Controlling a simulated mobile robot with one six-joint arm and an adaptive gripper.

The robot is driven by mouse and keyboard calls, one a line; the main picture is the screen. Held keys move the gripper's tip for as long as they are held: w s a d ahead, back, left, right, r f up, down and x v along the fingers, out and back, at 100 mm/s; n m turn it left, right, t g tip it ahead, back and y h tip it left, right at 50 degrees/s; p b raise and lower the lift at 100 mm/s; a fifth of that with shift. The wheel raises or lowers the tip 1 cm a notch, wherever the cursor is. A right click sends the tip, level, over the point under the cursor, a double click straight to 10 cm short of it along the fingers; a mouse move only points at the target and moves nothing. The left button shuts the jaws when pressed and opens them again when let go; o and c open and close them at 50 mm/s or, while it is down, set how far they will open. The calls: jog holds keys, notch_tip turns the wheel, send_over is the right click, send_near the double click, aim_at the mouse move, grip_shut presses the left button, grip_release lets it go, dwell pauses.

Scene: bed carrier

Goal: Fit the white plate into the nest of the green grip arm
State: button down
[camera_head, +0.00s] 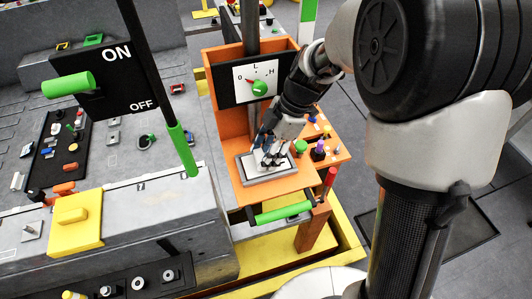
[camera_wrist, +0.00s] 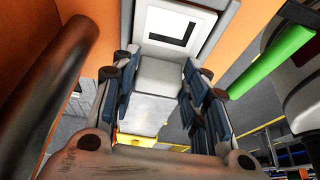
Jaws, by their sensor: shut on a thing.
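The white plate (camera_head: 247,171) lies flat, or nearly so, on the orange shelf, within a dark-edged square outline. My gripper (camera_head: 272,157) comes down on it from above and hides much of its middle. In the wrist view the blue-padded fingers of my gripper (camera_wrist: 158,80) are closed on a pale block (camera_wrist: 160,75), which seems to be the plate's raised grip. A green bar grip (camera_head: 283,212) sits at the shelf's front edge. I cannot tell whether the plate is seated in a nest.
An orange stand (camera_head: 229,125) with a dial panel (camera_head: 263,81) rises behind the plate. A post with a green grip (camera_head: 182,150) stands to the left. Coloured knobs (camera_head: 319,148) lie close on the right. A yellow block (camera_head: 75,221) sits on the grey bench.

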jog(key=shift+f, duration=0.3)
jog(key=shift+f, duration=0.15)
jog(key=c, duration=0.9)
grip_release()
jog(key=shift+c, duration=0.2)
